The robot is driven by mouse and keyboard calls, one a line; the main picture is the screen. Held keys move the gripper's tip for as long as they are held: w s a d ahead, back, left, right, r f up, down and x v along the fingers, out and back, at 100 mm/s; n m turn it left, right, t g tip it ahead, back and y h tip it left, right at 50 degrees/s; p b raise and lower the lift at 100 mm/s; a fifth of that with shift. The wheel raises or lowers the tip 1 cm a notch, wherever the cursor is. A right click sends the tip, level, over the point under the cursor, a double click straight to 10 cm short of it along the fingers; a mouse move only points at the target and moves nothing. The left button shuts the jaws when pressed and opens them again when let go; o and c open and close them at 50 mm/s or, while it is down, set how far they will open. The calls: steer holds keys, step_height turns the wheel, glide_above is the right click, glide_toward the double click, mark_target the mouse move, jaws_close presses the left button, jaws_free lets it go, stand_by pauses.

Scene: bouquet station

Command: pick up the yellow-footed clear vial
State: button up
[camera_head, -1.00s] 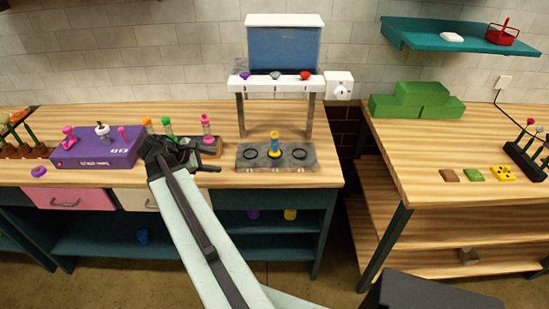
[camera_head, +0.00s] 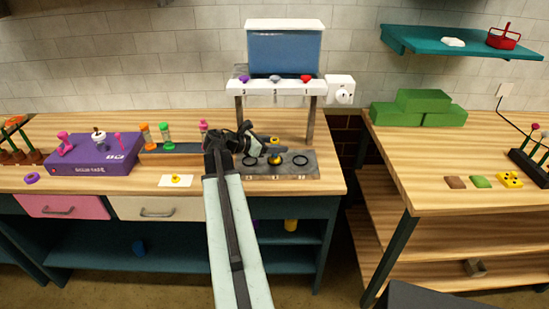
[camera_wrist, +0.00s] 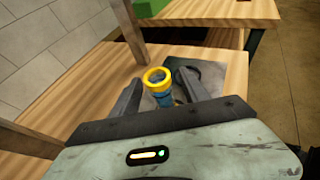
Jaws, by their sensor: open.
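The yellow-footed vial (camera_head: 274,160) stands upright in the middle of the grey plate (camera_head: 308,172), between two dark rings. Its body looks blue, with yellow at top and foot; my gripper partly hides it in the head view. In the wrist view the vial (camera_wrist: 158,80) shows its yellow rim from above, with its blue body below, between my two fingers. My gripper (camera_head: 270,151) is open and empty, reaching in from the left at the vial. The fingers (camera_wrist: 160,90) flank it in the wrist view; I cannot tell whether they touch it.
A white stand (camera_head: 275,87) with a blue panel rises behind the plate. Orange and green vials (camera_head: 155,137) stand in a rack to the left, beside a purple box (camera_head: 95,158). A white card (camera_head: 190,183) with a yellow piece lies in front. Green blocks (camera_head: 418,108) sit on the right table.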

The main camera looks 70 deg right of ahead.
steer(key=shift+x, duration=1.2)
steer(key=shift+w, duration=0.1)
steer(key=shift+c, duration=0.3)
jaws_close()
steer(key=shift+r, duration=0.15)
